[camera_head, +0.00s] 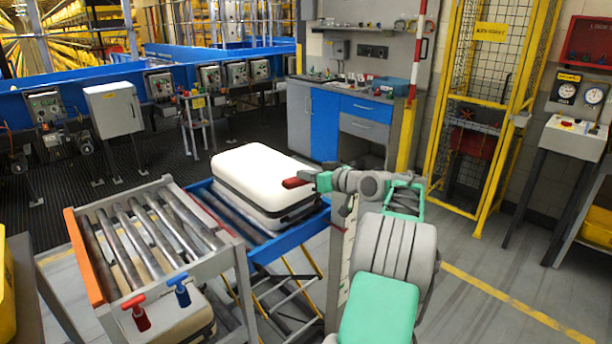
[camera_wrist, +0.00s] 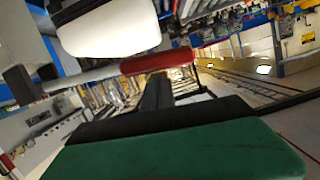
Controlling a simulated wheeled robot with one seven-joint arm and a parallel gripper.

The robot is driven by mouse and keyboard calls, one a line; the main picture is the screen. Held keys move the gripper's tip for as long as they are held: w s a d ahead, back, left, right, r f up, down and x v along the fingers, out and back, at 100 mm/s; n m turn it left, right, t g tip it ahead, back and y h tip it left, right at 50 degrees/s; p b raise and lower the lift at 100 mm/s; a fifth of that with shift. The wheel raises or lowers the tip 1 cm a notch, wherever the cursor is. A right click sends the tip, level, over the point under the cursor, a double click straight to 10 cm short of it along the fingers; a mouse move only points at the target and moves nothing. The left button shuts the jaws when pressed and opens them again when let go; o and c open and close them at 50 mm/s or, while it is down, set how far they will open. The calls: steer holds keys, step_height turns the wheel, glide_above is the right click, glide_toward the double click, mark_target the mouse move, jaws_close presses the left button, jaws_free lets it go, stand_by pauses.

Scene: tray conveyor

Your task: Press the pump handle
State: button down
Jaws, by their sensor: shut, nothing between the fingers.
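The pump handle shows in the head view as a short red grip (camera_head: 296,183) at the suitcase's right front corner. In the wrist view its red bar (camera_wrist: 158,63) lies crosswise just ahead of my fingers. My gripper (camera_head: 314,177) is shut and empty at the right end of the red grip; in the wrist view its dark fingers (camera_wrist: 157,88) point at the middle of the bar. I cannot tell whether they touch it. The blue-framed roller lift (camera_head: 308,232) carries a white suitcase (camera_head: 255,175), also seen in the wrist view (camera_wrist: 110,27).
A grey roller conveyor (camera_head: 237,245) with an orange end stands left of the lift. A red T-handle (camera_head: 140,316) and a blue T-handle (camera_head: 181,291) stand at its front. A yellow cage (camera_head: 483,110) and workbench (camera_head: 340,110) are behind.

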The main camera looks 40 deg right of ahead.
step_height(320, 180, down, 10)
steer(key=n+h+b, duration=0.1)
steer(key=n+b, duration=0.2)
steer(key=b, duration=1.1)
steer(key=shift+a+f, duration=0.25)
steer(key=shift+a, duration=0.1)
steer(key=shift+s+f, duration=0.1)
steer(key=s+a+r, duration=0.1)
steer(key=s+r, duration=0.6)
steer(key=s, duration=0.2)
steer(key=shift+s+a+r+p, duration=0.3)
steer(key=shift+a+r+p, duration=0.05)
steer(key=shift+r+p, duration=0.1)
